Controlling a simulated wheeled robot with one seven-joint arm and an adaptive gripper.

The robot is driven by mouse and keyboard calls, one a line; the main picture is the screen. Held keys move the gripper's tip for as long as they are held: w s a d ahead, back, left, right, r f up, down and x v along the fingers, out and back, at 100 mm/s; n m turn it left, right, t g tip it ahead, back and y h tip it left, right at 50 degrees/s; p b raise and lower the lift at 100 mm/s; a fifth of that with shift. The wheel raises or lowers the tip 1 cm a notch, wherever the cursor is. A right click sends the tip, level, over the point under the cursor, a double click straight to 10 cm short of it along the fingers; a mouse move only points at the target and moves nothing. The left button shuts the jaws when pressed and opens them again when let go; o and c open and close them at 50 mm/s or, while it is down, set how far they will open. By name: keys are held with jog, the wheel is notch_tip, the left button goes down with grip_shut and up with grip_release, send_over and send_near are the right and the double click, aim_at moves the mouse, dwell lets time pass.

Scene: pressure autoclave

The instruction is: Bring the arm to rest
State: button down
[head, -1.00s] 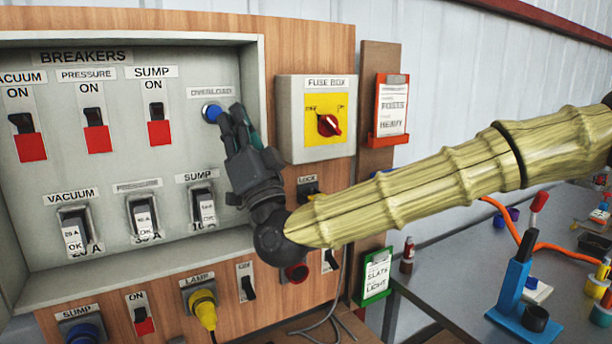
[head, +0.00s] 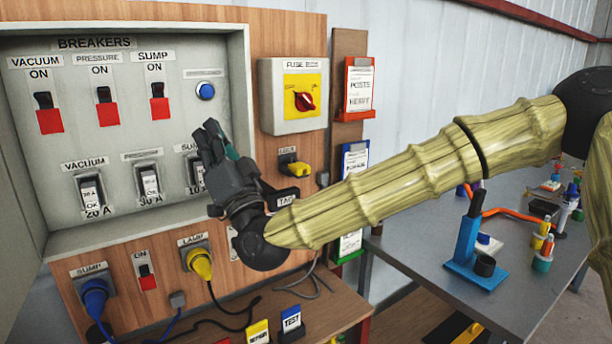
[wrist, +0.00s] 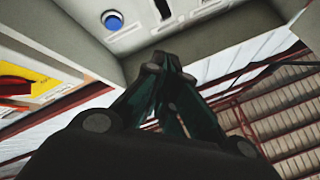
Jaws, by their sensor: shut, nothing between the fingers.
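My gripper (head: 218,142) is shut and empty, with its fingers pointing up. It is in front of the lower right part of the breaker panel (head: 130,130), below the blue overload button (head: 205,91) and apart from it. It partly hides the sump fuse holder (head: 195,175). In the wrist view, the closed dark green fingers (wrist: 162,75) stand in the middle, and the blue button (wrist: 113,20) shows beyond them to the upper left. My bamboo-like arm stretches across the head view to the right.
The fuse box (head: 292,95) with its red knob is right of the panel. Yellow and blue plugs (head: 200,263) with cables hang below. A grey table (head: 420,235) with a blue stand (head: 474,255) and several small items lies under my arm. The wall above my arm is clear.

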notch_tip(320, 180, down, 25)
jog(key=g+h, duration=0.3)
jog(key=g, duration=0.2)
jog(key=s+d+f+g+h, duration=0.2)
jog(key=d+f, duration=0.1)
jog(key=f, duration=0.6)
jog(key=s+d+f+g+h, duration=0.1)
jog(key=s+d+f, duration=0.15)
jog(key=f, duration=0.65)
jog(key=s+d+f+g+h, duration=0.2)
jog(key=d+f, duration=0.1)
jog(key=f, duration=0.5)
jog(key=s+d+f+g+h, duration=0.2)
jog(key=s+d+f+g, duration=0.1)
jog(key=s+d+f, duration=0.6)
jog(key=s+d+f+g+h, duration=0.2)
jog(key=s+d+f, duration=0.4)
jog(key=f, duration=0.5)
jog(key=s+d+f+g+h, duration=0.2)
jog(key=s+d, duration=0.6)
jog(key=s+d+f+m+g+h, duration=0.1)
jog(key=s+d+f+g+h, duration=0.1)
jog(key=s+d, duration=0.6)
jog(key=shift+s+d+f+g, duration=0.3)
jog(key=shift+d+f, duration=0.1)
jog(key=shift+f, duration=0.4)
